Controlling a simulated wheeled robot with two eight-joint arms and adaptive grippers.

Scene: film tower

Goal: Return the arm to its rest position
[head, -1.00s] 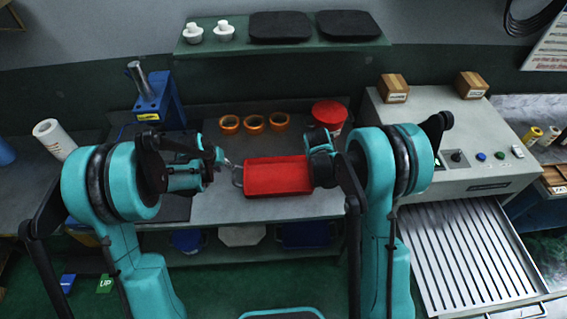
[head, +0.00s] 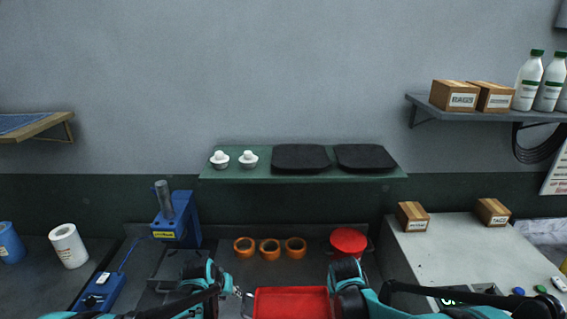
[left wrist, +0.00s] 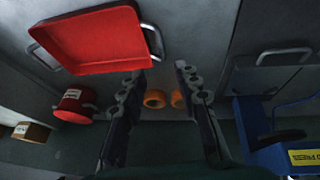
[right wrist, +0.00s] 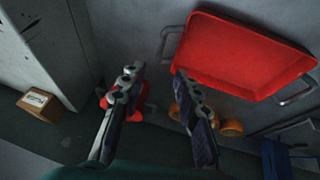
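A red tray (head: 290,303) with metal end handles lies on the grey bench, its lower part cut off in the head view. It also shows in the left wrist view (left wrist: 90,40) and the right wrist view (right wrist: 240,55). My left gripper (head: 222,283) is at the tray's left end; the left wrist view shows its fingers (left wrist: 160,78) apart with nothing between them, close to a tray handle. My right gripper (head: 346,280) is at the tray's right end; the right wrist view shows its fingers (right wrist: 158,74) apart and empty. Most of both arms is out of view.
Several orange rings (head: 270,250) and a red round container (head: 348,242) stand behind the tray. A blue press (head: 178,226) stands left. A grey machine (head: 450,245) carrying boxes (head: 412,216) stands right. A green shelf (head: 300,176) holds dark pads (head: 300,158).

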